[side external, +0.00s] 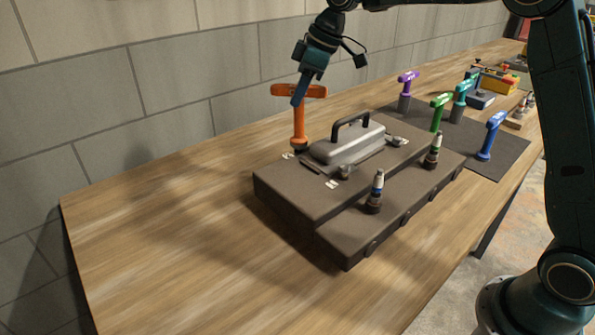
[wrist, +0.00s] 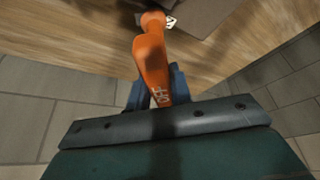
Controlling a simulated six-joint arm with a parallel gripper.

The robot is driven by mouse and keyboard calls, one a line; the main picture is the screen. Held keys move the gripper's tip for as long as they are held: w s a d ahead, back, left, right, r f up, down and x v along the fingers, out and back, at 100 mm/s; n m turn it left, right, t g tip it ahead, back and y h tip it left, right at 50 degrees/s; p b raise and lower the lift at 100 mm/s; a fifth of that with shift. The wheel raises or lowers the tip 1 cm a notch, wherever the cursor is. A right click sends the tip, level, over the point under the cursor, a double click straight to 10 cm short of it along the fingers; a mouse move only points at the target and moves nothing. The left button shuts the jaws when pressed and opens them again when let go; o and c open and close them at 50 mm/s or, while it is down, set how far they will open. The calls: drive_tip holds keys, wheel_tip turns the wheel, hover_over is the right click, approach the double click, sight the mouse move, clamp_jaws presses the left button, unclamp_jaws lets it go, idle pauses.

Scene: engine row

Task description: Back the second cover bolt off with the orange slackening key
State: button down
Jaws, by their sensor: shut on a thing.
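The orange slackening key (side external: 298,125) stands upright, its T-handle on top, at the far left corner of the engine block's raised part. My gripper (side external: 301,90) is shut on its handle. In the wrist view the orange key (wrist: 152,62) runs away from between my fingers (wrist: 157,90), with white lettering that seems to read OFF on the handle. The key's lower end is at a small pale numbered tag by the block's corner; the bolt under it is hidden. The dark brown engine block (side external: 290,195) carries a silver cover (side external: 346,143) with a black handle and bolts at its corners.
Two plugs (side external: 375,190) (side external: 433,150) stand on the block's lower step. Purple (side external: 407,82), green (side external: 439,112), teal (side external: 460,98) and blue (side external: 490,135) keys stand on a dark mat (side external: 508,150) to the right. The table's left part is clear; a block wall is behind.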

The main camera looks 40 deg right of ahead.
drive_tip(key=shift+r, duration=0.15)
drive_tip(key=m+h, duration=0.1)
drive_tip(key=m, duration=0.2)
drive_tip(key=shift+a+m+t, duration=0.15)
drive_tip(key=shift+m+t, duration=0.25)
drive_tip(key=m+h, duration=0.2)
drive_tip(key=m, duration=0.2)
drive_tip(key=shift+m, duration=0.3)
drive_tip(key=m+h, duration=0.2)
drive_tip(key=m, duration=0.2)
drive_tip(key=shift+m, duration=0.3)
drive_tip(key=shift+m+g+h, duration=0.4)
drive_tip(key=shift+m+h, duration=0.3)
drive_tip(key=shift+m, duration=1.4)
drive_tip(key=shift+r, duration=0.1)
drive_tip(key=shift+n, duration=0.3)
